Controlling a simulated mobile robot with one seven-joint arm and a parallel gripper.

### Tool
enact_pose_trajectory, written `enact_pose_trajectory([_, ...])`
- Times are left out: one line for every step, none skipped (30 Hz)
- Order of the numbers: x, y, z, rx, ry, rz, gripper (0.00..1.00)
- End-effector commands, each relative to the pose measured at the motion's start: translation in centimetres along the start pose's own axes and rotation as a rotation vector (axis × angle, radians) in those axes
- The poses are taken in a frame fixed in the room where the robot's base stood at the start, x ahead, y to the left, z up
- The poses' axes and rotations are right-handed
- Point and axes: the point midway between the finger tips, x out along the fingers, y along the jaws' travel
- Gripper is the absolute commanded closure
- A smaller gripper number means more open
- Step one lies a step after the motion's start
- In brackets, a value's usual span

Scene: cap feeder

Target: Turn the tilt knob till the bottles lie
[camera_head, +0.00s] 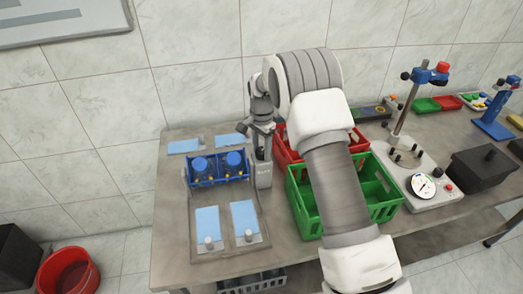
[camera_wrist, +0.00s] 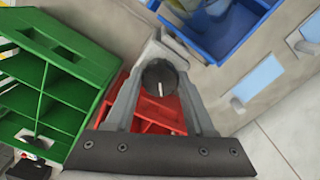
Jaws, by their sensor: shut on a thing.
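The dark round tilt knob (camera_wrist: 158,77) with a white mark sits between my fingertips in the wrist view. My gripper (camera_wrist: 160,72) is shut on it, one finger on each side. In the head view my gripper (camera_head: 262,128) is at the top of a grey post (camera_head: 263,176), and the knob is hidden there. Left of the post is a blue cradle (camera_head: 219,181) holding two blue bottles (camera_head: 200,165) (camera_head: 234,159). I cannot tell their exact tilt. The blue cradle also shows at the top of the wrist view (camera_wrist: 233,47).
A green crate (camera_head: 300,205) and a red crate (camera_head: 285,152) stand right of the post, partly behind my arm. Light blue pads (camera_head: 207,219) (camera_head: 244,215) lie in front of the cradle. A dial device (camera_head: 448,186) stands farther right.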

Motion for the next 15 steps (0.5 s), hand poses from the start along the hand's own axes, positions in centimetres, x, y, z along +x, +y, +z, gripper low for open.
enact_pose_trajectory([0.03, -0.01, 0.04, 0.04, 0.0, 0.001, 1.0])
enact_pose_trajectory([0.03, -0.01, 0.05, 0.074, 0.0, 0.001, 1.0])
enact_pose_trajectory([0.02, -0.03, 0.09, 0.126, 0.001, 0.001, 1.0])
enact_pose_trajectory([0.02, -0.02, 0.07, 0.168, 0.001, 0.001, 1.0])
enact_pose_trajectory([0.0, 0.0, 0.04, 0.209, 0.001, 0.001, 1.0])
enact_pose_trajectory([-0.01, -0.01, 0.07, 0.262, 0.001, 0.001, 1.0])
enact_pose_trajectory([-0.02, -0.02, 0.07, 0.303, 0.001, 0.001, 1.0])
enact_pose_trajectory([-0.03, -0.02, 0.08, 0.343, 0.001, 0.001, 1.0])
enact_pose_trajectory([-0.04, -0.01, 0.06, 0.397, 0.001, 0.001, 1.0])
enact_pose_trajectory([-0.06, 0.0, 0.04, 0.437, 0.001, 0.001, 1.0])
enact_pose_trajectory([-0.07, -0.01, 0.06, 0.476, 0.001, 0.001, 1.0])
enact_pose_trajectory([-0.09, -0.02, 0.08, 0.529, 0.001, 0.001, 1.0])
enact_pose_trajectory([-0.1, -0.02, 0.07, 0.57, 0.001, 0.001, 1.0])
enact_pose_trajectory([-0.1, -0.01, 0.06, 0.609, 0.001, 0.001, 1.0])
enact_pose_trajectory([-0.1, -0.01, 0.05, 0.659, 0.001, 0.001, 1.0])
